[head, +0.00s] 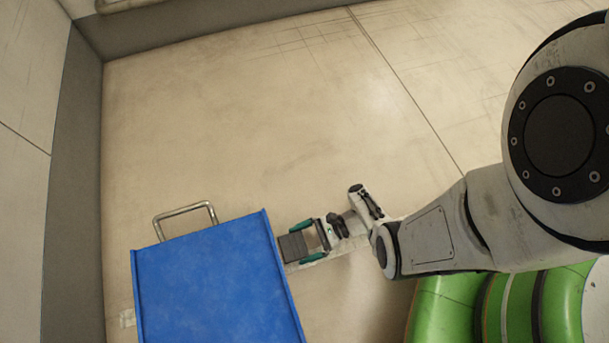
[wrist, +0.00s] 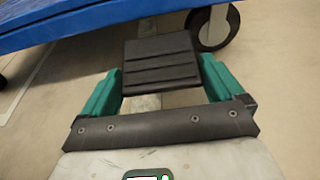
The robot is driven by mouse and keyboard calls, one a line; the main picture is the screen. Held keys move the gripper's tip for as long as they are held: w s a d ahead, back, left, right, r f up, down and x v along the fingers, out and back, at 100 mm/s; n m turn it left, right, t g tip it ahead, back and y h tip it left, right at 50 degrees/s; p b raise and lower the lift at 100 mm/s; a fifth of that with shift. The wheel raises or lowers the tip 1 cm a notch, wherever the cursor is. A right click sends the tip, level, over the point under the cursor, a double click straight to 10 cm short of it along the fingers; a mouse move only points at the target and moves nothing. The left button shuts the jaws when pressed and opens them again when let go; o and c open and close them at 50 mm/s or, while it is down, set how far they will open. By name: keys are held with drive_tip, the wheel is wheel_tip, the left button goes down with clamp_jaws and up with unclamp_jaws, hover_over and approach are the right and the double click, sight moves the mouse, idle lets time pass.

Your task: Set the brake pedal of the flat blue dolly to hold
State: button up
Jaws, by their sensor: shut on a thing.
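The flat blue dolly (head: 210,285) stands at the lower left of the head view, and its blue edge (wrist: 85,22) crosses the top of the wrist view. The brake pedal (wrist: 160,62) is a dark, ribbed plate beside the dolly's edge; it also shows in the head view (head: 293,246). My gripper (wrist: 160,85) has its two teal fingers on either side of the pedal and is shut on it. The pedal's lever and its joint to the dolly are mostly hidden, so I cannot tell its setting.
A caster wheel (wrist: 215,28) stands under the dolly behind the pedal. A metal handle (head: 184,216) rises at the dolly's far end. Walls (head: 75,180) close off the left and back. The pale floor (head: 250,120) beyond the dolly is clear.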

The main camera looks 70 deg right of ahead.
drive_tip(key=o, duration=1.1)
drive_tip(key=shift+d, duration=0.1)
drive_tip(key=p+v, duration=0.1)
drive_tip(key=v, duration=0.9)
drive_tip(key=shift+s+d+r, duration=0.1)
drive_tip(key=shift+s+d, duration=0.1)
drive_tip(key=shift+s, duration=0.1)
